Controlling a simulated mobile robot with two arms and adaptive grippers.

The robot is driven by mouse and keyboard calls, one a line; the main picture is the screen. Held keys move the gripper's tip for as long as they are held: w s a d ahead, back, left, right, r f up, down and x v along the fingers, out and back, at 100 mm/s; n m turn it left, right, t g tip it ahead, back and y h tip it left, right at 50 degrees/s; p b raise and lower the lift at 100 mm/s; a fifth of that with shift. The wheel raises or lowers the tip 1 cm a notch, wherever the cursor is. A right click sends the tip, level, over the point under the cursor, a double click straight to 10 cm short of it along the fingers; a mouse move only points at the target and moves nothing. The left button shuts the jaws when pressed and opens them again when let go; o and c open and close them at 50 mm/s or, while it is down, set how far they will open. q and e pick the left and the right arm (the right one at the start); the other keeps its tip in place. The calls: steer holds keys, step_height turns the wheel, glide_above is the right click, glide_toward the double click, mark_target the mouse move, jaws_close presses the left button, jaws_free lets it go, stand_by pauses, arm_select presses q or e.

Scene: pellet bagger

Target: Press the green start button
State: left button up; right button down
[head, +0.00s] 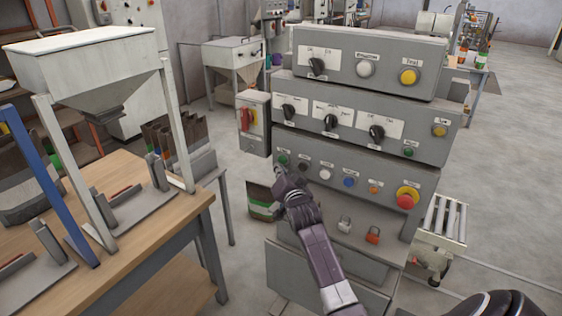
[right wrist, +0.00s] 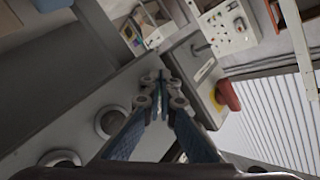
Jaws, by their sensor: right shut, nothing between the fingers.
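A green button (head: 283,160) sits at the left end of the lowest row of controls on the grey console (head: 345,172). My right gripper (head: 280,172) is shut and empty, with its fingertips at the console's left end, just below this button in the head view. I cannot tell whether they touch the panel. In the right wrist view the shut fingertips (right wrist: 160,80) point along the grey panel, and no green button can be made out there. Another green button (head: 408,152) is on the middle panel at right. My left gripper is not in view.
Black, white, blue and orange controls and a red emergency stop (head: 407,198) share the lowest row. A box with a red switch (head: 246,118) stands behind the console's left side. A wooden table (head: 130,230) with a hopper (head: 85,60) is at left.

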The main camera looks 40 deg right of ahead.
steer(key=shift+d, duration=0.1)
stand_by(0.4)
steer(key=shift+w+d, duration=0.2)
steer(key=shift+d, duration=0.15)
stand_by(0.4)
steer(key=shift+r, duration=0.1)
steer(key=shift+s+a+p, duration=0.2)
steer(key=shift+a+p, duration=0.2)
steer(key=shift+p, duration=0.05)
steer(key=shift+a, duration=0.1)
steer(key=a+p, duration=0.1)
steer(key=s+a, duration=0.1)
steer(key=a, duration=0.1)
steer(key=s+a+p, duration=0.1)
steer(key=a, duration=0.1)
steer(key=shift+s+a+p, duration=0.15)
steer(key=shift+a+p, duration=0.05)
steer(key=shift+p, duration=0.1)
